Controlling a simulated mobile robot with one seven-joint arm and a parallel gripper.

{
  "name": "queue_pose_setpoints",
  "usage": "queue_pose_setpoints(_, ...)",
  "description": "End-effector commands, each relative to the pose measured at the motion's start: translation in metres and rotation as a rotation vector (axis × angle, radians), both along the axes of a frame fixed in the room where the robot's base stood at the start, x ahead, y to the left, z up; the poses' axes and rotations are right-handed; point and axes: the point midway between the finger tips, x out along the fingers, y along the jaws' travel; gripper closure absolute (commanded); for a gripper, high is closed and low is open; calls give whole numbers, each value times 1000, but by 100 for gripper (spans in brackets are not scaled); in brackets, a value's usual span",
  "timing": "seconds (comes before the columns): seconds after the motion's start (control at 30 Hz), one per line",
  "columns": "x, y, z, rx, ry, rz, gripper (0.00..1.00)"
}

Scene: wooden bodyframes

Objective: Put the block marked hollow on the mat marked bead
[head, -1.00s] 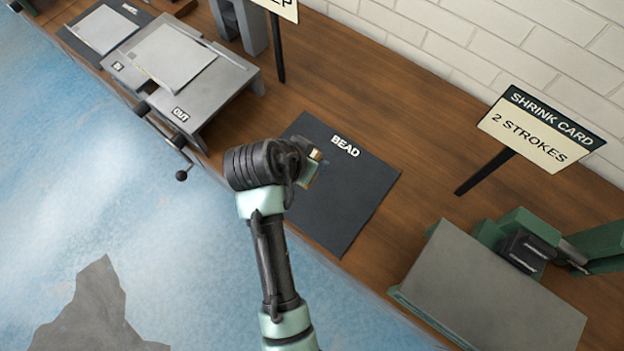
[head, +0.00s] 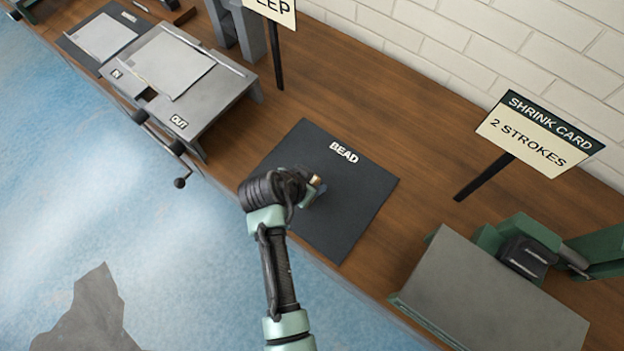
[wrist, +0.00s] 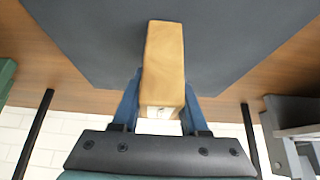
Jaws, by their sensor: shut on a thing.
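A tan wooden block (wrist: 163,65) is held between the two blue fingers of my gripper (wrist: 160,100) in the wrist view. Its marking cannot be read; a pale end face with a faint mark shows near the gripper body. The dark mat marked bead (head: 352,200) lies on the wooden bench, its white label at the far edge. In the head view my gripper (head: 314,190) is over the mat's left-middle part, and only a small bit of the block shows beside it. The mat fills the upper part of the wrist view. The height of the block above the mat is hard to tell.
A grey machine with a crank (head: 185,85) stands left of the mat. A green machine with a grey plate (head: 490,290) stands to the right. A shrink card sign (head: 540,130) and another sign (head: 275,10) stand on posts behind. The bench behind the mat is clear.

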Motion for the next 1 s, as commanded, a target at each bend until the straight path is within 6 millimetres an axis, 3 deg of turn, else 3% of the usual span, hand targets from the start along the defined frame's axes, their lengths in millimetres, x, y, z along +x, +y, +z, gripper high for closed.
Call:
queue_pose_setpoints(0.17,0,0,-3,0,0,0,100)
queue_pose_setpoints(0.2,0,0,-2,0,0,0,51)
queue_pose_setpoints(0.33,0,0,-2,0,0,0,28)
queue_pose_setpoints(0.73,-1,1,3,0,0,1,27)
queue_pose_setpoints(1.0,-19,15,40,0,-3,2,27)
